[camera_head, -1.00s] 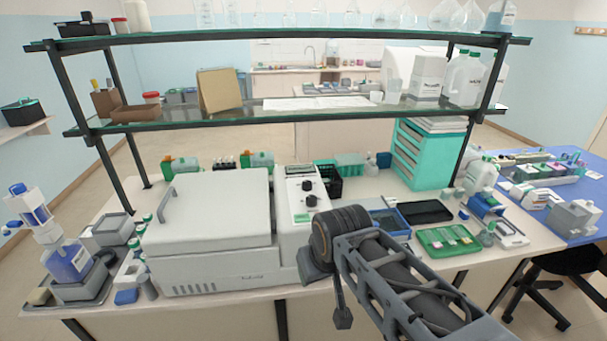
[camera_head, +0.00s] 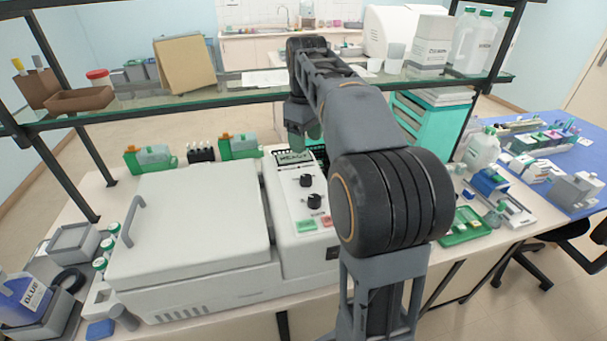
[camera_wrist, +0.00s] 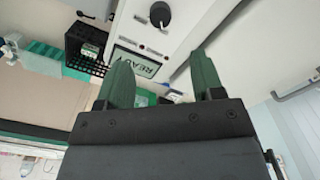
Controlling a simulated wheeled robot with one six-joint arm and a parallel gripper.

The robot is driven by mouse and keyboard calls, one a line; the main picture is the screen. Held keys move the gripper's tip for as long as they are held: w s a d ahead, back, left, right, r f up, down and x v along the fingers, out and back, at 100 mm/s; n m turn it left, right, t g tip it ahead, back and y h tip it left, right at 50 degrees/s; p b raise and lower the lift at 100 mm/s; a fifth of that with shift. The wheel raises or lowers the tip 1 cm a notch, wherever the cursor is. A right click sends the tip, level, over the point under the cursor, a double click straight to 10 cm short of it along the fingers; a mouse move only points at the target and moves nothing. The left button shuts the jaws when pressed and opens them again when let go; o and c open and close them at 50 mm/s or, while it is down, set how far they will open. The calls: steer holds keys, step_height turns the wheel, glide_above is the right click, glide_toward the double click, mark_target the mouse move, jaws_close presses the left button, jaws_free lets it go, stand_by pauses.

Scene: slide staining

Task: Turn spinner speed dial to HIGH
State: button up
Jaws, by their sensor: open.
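The spinner (camera_head: 200,215) is a white box with a closed lid and a control panel (camera_head: 290,215) on its right side. The panel has a READY display, an upper black dial (camera_head: 307,180), a lower black dial (camera_head: 313,201), and green and red buttons. I cannot read which dial is speed. My gripper (camera_head: 303,135) is above the panel's far end, touching nothing visible. In the wrist view my gripper (camera_wrist: 162,75) has its two green fingers spread and empty. The READY display (camera_wrist: 137,62) shows between them, and one dial (camera_wrist: 160,15) lies beyond the fingertips.
A glass shelf (camera_head: 220,90) crosses behind the spinner, close to my arm. A black basket (camera_wrist: 87,47) sits beside the panel's far end. A teal drawer unit (camera_head: 430,125) stands right of my arm.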

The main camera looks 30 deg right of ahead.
mark_target(306, 177)
step_height(306, 177, down, 12)
steer(key=shift+s+r, duration=0.1)
steer(key=shift+r, duration=0.15)
steer(key=shift+c, duration=0.3)
steer(key=c, duration=0.9)
steer(key=shift+o, duration=0.2)
